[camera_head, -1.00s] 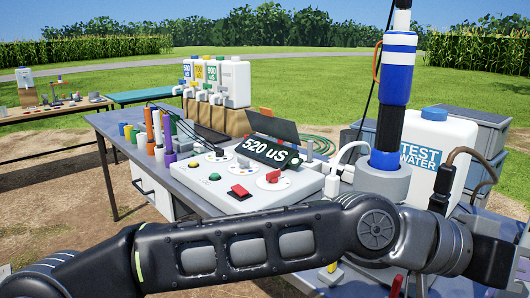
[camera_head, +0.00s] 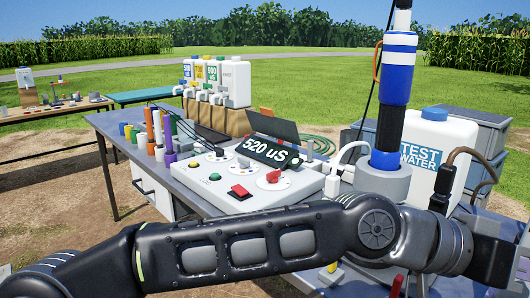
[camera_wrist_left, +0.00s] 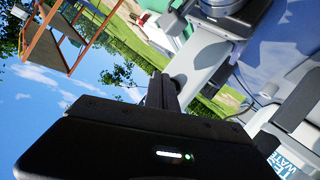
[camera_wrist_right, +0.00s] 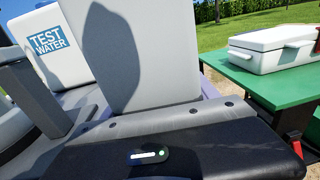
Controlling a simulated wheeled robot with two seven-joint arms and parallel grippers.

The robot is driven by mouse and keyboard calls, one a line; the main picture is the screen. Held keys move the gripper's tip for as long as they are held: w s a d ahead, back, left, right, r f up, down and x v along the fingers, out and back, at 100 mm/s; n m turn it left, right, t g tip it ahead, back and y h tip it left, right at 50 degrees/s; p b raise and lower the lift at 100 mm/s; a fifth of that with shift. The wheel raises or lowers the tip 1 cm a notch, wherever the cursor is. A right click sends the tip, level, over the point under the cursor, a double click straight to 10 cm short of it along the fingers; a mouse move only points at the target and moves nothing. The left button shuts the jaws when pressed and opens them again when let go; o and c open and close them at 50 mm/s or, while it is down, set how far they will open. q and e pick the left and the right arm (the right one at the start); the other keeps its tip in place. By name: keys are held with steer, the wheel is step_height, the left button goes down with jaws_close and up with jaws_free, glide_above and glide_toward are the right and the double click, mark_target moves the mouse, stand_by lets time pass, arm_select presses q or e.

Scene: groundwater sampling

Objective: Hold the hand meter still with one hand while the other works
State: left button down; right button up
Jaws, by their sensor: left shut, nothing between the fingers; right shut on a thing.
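A light grey slab, likely the hand meter (camera_wrist_right: 140,55) seen from behind, stands up in front of my right gripper (camera_wrist_right: 145,118) in the right wrist view. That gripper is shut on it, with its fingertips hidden. My left gripper (camera_wrist_left: 165,92) is shut and empty in the left wrist view. My left arm crosses the bottom of the head view, its far end dark at the right edge. Neither set of fingertips shows clearly in the head view.
A grey console (camera_head: 225,180) with a tilted 520 uS display (camera_head: 269,152) stands on the table. A blue-and-white cylinder (camera_head: 394,75) rises from a grey holder (camera_head: 383,180). Behind it are a TEST WATER container (camera_head: 430,140) and grey crates (camera_head: 485,135). A green table (camera_wrist_right: 265,85) is at right.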

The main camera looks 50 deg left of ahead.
arm_select(q)
steer(key=shift+w, duration=0.15)
steer(key=shift+w, duration=0.3)
steer(key=shift+w, duration=0.4)
stand_by(0.5)
steer(key=shift+s, duration=0.9)
steer(key=shift+s, duration=0.1)
steer(key=s, duration=0.5)
steer(key=shift+s+a, duration=0.25)
steer(key=shift+s, duration=0.15)
